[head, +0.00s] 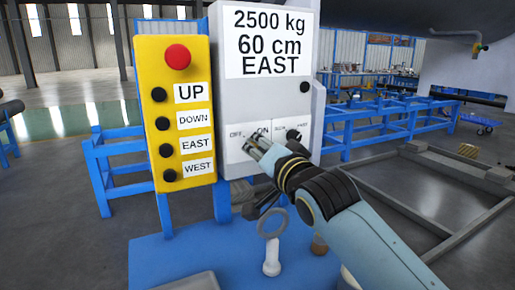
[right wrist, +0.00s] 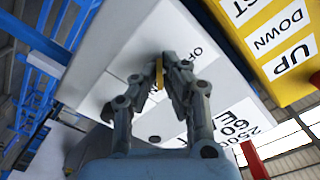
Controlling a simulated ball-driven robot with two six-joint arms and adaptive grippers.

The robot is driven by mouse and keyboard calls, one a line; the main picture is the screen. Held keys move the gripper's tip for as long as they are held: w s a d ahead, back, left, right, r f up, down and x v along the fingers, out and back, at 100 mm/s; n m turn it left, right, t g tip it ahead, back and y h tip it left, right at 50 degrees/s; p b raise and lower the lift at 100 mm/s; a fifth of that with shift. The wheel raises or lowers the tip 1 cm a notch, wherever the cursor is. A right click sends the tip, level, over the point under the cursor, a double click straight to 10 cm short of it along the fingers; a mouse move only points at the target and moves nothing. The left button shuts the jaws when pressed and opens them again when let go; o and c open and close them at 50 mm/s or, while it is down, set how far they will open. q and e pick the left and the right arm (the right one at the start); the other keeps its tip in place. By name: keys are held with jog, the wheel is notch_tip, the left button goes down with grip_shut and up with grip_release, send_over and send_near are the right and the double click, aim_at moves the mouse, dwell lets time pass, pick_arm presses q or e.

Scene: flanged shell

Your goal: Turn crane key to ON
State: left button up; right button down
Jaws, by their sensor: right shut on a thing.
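The crane control box (head: 230,95) is a light grey panel with a sign reading 2500 kg, 60 cm, EAST. Near its lower edge are the OFF label (head: 237,134) and the ON label (head: 264,131). My right gripper (head: 254,147) reaches in from the lower right, its fingertips at the panel just below these labels. In the right wrist view its fingers close on a small yellowish piece, apparently the crane key (right wrist: 159,76). The fingers hide the key in the head view, so its angle cannot be told. My left gripper is out of view.
A yellow button box (head: 176,60) with a red button (head: 177,57) stands left of the panel. A black knob (head: 293,135) sits right of the ON label. Below are a blue base (head: 170,262) and a ring-topped white piece (head: 271,257).

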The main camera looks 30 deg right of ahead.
jog(key=shift+f, duration=0.1)
jog(key=c, duration=1.5)
grip_release()
jog(key=s, duration=1.2)
jog(key=shift+a, duration=0.35)
